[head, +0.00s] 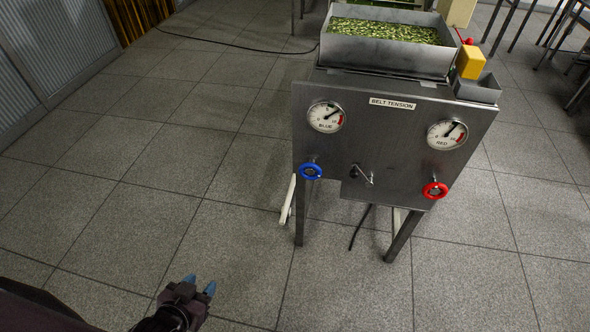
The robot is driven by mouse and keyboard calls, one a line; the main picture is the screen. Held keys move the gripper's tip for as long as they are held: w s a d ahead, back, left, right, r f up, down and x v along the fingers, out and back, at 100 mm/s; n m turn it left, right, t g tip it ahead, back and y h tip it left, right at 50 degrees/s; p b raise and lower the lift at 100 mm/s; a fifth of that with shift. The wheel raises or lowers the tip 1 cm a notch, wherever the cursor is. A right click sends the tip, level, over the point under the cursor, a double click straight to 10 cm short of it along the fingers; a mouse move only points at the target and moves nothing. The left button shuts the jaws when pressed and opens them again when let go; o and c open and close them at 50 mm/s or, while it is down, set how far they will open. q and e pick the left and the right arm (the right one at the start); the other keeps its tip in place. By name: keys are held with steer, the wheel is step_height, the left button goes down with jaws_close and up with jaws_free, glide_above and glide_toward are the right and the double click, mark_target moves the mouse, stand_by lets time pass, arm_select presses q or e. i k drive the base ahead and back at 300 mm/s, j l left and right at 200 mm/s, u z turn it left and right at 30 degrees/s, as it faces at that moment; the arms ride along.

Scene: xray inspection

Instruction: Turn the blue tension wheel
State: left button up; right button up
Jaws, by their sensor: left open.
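The blue tension wheel (311,171) is a small blue handwheel on the lower left of a grey metal panel (395,165). A round gauge marked BLUE (326,117) sits above it. A red wheel (434,190) is at the panel's lower right, below a gauge marked RED (447,134). My left gripper (199,284) is at the bottom of the head view, open and empty, with blue-grey fingertips. It is apart from the blue wheel, below and to the left of it in the picture. My right gripper is not in view.
A metal tray of green pieces (388,32) sits atop the machine. A yellow box (470,62) and a small grey bin (478,88) are at its right. A white lever (288,200) hangs by the left leg. A cable crosses the floor behind. The tiled floor left is clear.

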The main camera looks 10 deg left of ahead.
mark_target(311, 167)
steer(key=k+j, duration=0.1)
steer(key=j, duration=0.45)
steer(key=k+j, duration=0.1)
steer(key=j, duration=1.05)
steer(key=k, duration=0.05)
